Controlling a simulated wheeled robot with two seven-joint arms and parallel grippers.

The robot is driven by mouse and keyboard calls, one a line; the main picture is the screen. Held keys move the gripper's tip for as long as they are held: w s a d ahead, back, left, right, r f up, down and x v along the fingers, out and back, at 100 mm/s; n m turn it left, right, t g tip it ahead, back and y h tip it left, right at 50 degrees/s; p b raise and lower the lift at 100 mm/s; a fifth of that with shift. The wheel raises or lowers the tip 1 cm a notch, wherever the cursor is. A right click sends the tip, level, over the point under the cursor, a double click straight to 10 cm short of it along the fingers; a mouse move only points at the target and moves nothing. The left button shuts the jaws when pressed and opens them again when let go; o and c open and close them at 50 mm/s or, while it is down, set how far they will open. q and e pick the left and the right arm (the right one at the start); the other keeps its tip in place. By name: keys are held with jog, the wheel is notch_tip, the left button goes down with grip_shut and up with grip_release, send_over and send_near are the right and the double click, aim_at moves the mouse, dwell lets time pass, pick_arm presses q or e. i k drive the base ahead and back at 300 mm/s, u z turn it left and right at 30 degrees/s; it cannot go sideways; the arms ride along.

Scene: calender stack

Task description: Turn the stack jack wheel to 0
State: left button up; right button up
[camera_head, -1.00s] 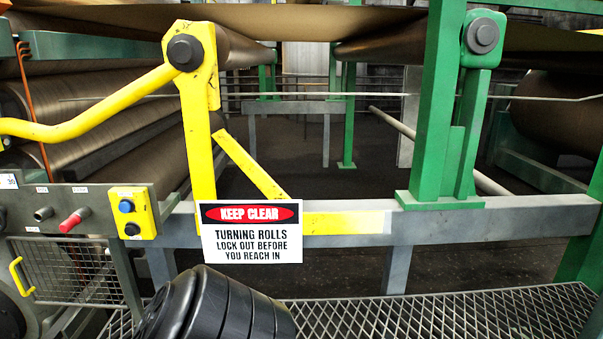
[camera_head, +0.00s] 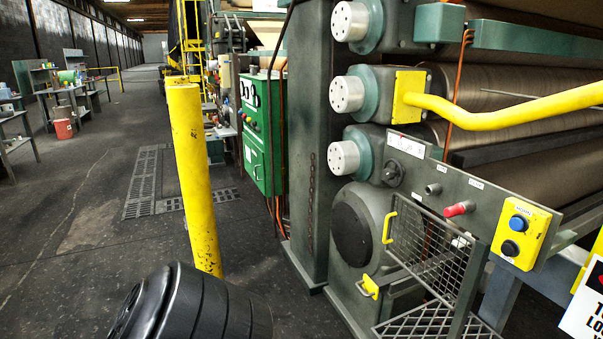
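A grey control panel (camera_head: 462,200) hangs at the right on the calender stack. At its left end is a small dark round knob or wheel (camera_head: 392,173), below a white label strip (camera_head: 405,145) with marks too small to read. I cannot tell if this is the stack jack wheel or what it is set to. The panel also has a grey knob (camera_head: 433,189), a red knob (camera_head: 459,208) and a yellow box (camera_head: 521,232) with a blue and a black button. Neither gripper is in view.
A yellow post (camera_head: 195,180) stands in front of me, left of the machine. A mesh guard (camera_head: 430,250) with yellow handles is below the panel. A yellow rail (camera_head: 510,105) crosses at right. A green cabinet (camera_head: 262,130) stands behind. Open floor (camera_head: 85,220) lies left.

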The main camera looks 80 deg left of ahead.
aim_at(388, 173)
jog(key=u, duration=2.6)
jog(key=i, duration=1.15)
